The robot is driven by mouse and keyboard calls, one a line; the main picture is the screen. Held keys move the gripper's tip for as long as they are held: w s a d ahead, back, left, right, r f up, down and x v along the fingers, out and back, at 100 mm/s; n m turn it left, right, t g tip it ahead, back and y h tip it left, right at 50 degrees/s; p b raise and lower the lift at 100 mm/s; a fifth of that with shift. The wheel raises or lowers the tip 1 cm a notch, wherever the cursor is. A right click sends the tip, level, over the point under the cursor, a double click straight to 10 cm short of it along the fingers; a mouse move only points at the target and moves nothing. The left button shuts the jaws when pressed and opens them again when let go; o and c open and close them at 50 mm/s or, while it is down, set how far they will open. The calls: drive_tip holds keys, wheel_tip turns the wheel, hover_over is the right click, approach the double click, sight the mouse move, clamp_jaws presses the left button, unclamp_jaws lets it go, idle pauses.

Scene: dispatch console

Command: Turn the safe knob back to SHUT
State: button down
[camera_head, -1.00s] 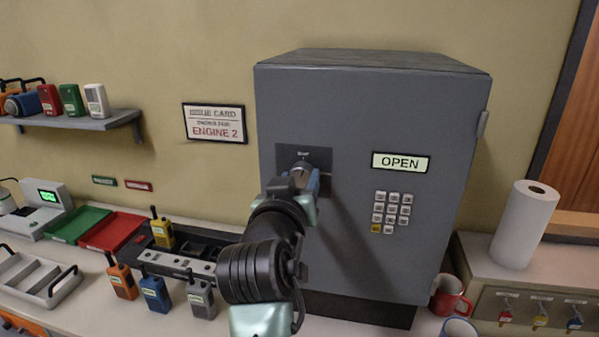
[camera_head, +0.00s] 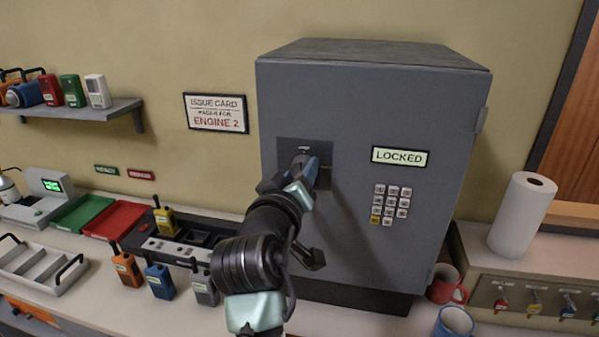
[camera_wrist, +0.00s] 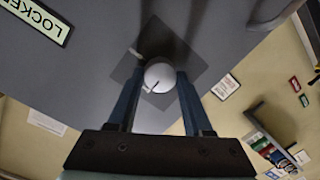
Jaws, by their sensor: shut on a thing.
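The grey safe (camera_head: 345,235) stands on the counter with its door closed, and its display (camera_head: 399,156) reads LOCKED. The safe knob (camera_wrist: 160,76) shows in the wrist view as a round pale knob with a dark pointer line, on a dark square plate (camera_head: 289,151). My gripper (camera_wrist: 158,82) has a blue finger on each side of the knob and is shut on it. In the head view my gripper (camera_head: 303,172) covers most of the knob. The small label above the knob is too small to read.
A keypad (camera_head: 391,204) is on the safe door, right of my arm. Red (camera_head: 447,285) and blue (camera_head: 454,323) mugs stand at the safe's lower right. Orange (camera_head: 127,268) and blue (camera_head: 159,281) radios stand left of my arm. A wall sign (camera_head: 216,112) hangs left.

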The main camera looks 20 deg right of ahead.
drive_tip(key=shift+c, duration=1.6)
unclamp_jaws()
drive_tip(key=b+v, duration=0.4)
drive_tip(key=v, duration=0.9)
